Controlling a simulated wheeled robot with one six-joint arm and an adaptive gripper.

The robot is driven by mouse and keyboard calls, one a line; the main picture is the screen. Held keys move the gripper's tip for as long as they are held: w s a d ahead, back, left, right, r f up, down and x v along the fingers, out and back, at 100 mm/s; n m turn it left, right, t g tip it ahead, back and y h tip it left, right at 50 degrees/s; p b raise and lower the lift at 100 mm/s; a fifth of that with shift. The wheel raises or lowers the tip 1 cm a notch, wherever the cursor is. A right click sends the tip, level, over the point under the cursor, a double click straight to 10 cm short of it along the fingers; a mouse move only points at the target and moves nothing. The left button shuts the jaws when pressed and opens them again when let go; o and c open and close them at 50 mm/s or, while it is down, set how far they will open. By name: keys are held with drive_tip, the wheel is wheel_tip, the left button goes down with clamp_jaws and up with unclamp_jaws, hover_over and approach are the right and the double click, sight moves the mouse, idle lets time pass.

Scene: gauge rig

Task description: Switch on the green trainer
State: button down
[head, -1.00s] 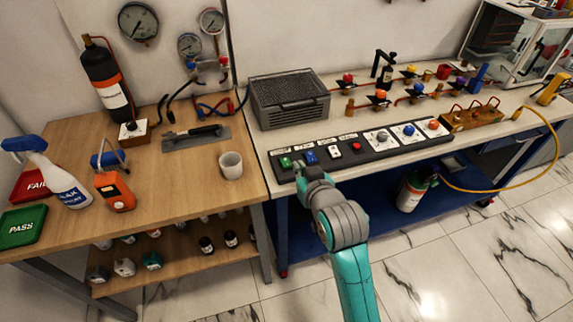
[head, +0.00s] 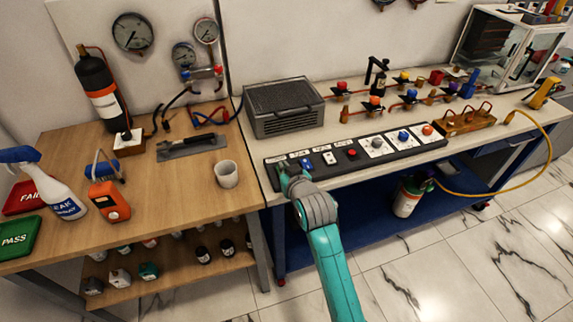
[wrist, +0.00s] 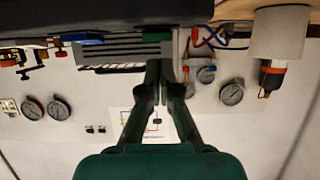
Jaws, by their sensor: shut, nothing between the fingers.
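The long black switch panel (head: 408,153) lies along the front edge of the right bench. Its left end carries a row of small coloured controls. My gripper (head: 288,173) is shut and empty at that left end, over the green switch (head: 282,164), and hides most of it. Whether they touch, and which way the switch is set, I cannot tell. In the wrist view, which is upside down, my closed fingers (wrist: 158,66) point at a green part (wrist: 157,37) just beyond their tips.
A blue switch (head: 305,162), a white switch (head: 329,158) and a red button (head: 351,153) sit close to the right. A grey vented box (head: 283,105) stands behind the panel. A white cup (head: 227,173) stands on the wooden table to the left.

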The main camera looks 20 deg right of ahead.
drive_tip(key=shift+f, duration=0.75)
drive_tip(key=shift+s+f, duration=0.1)
drive_tip(key=shift+s+f, duration=0.1)
drive_tip(key=shift+f, duration=0.25)
drive_tip(key=shift+r, duration=0.1)
drive_tip(key=shift+r, duration=0.1)
drive_tip(key=shift+r, duration=0.75)
